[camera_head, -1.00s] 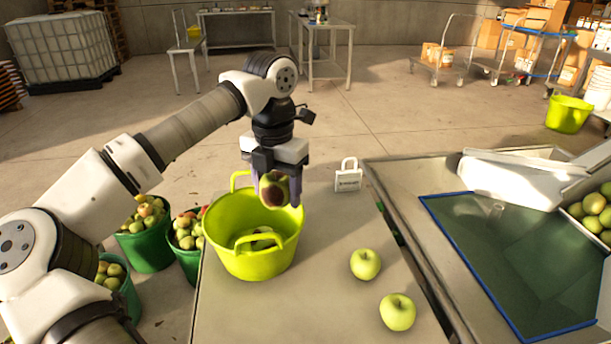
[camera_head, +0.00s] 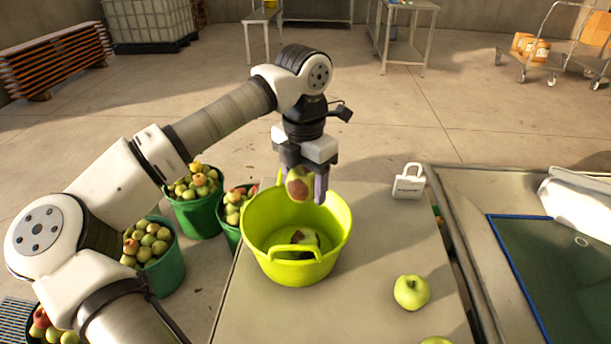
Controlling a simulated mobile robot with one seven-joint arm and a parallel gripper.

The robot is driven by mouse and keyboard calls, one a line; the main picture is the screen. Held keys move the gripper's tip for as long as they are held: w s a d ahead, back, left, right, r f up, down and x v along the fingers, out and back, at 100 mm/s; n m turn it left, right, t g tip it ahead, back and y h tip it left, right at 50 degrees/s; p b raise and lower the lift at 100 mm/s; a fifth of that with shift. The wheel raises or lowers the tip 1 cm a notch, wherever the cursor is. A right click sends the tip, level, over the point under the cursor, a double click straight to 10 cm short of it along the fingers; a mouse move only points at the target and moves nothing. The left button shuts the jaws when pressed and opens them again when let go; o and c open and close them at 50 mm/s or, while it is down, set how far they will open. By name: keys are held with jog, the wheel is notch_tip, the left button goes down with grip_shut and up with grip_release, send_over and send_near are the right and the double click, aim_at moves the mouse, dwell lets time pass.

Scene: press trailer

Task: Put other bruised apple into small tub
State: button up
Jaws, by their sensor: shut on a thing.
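My gripper (camera_head: 300,188) is shut on a bruised apple (camera_head: 298,186), green and red with a dark brown patch. It holds the apple above the back part of the small yellow-green tub (camera_head: 262,222), near the rim. The tub stands on the grey table (camera_head: 375,255) and has two loop handles. Inside the tub lies another apple (camera_head: 306,238) with a dark patch, partly hidden by the front handle. A green apple (camera_head: 411,292) rests on the table to the right of the tub. A second green apple (camera_head: 436,341) is cut off at the bottom edge.
A white padlock-shaped block (camera_head: 409,184) stands at the table's back right. Green buckets of apples (camera_head: 190,215) stand on the floor at left. A blue-edged basin (camera_head: 570,265) lies to the right. The table between tub and basin is mostly clear.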

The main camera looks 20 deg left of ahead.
aim_at(305, 193)
jog(key=shift+f+b, duration=0.6)
jog(key=shift+f, duration=0.95)
jog(key=o, duration=1.2)
jog(key=shift+c, duration=0.2)
notch_tip(305, 193, up, 14)
jog(key=shift+b, duration=0.45)
